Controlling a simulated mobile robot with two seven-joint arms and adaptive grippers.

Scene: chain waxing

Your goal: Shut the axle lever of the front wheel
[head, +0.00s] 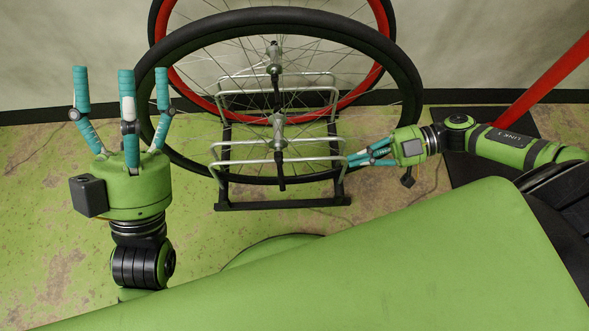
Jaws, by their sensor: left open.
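The wheel with the black tyre (411,70) stands upright in a metal-bar stand (240,205). Its silver hub (279,121) is at the wheel's middle. A black axle lever (281,172) hangs down from the near side of the hub, pointing toward the bottom of the view. I cannot tell its exact angle. My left gripper (122,85) is open and empty, left of the wheel, its three fingers pointing up in the picture. My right gripper (358,158) is at the right end of the stand's bars, fingers pointing left and close together. Whether they hold a bar is unclear.
A second wheel with a red rim (386,25) stands just behind, with its own hub (273,52) and dark lever (275,88). A red strut (545,82) slopes at the upper right. The floor (60,235) left of the stand is clear.

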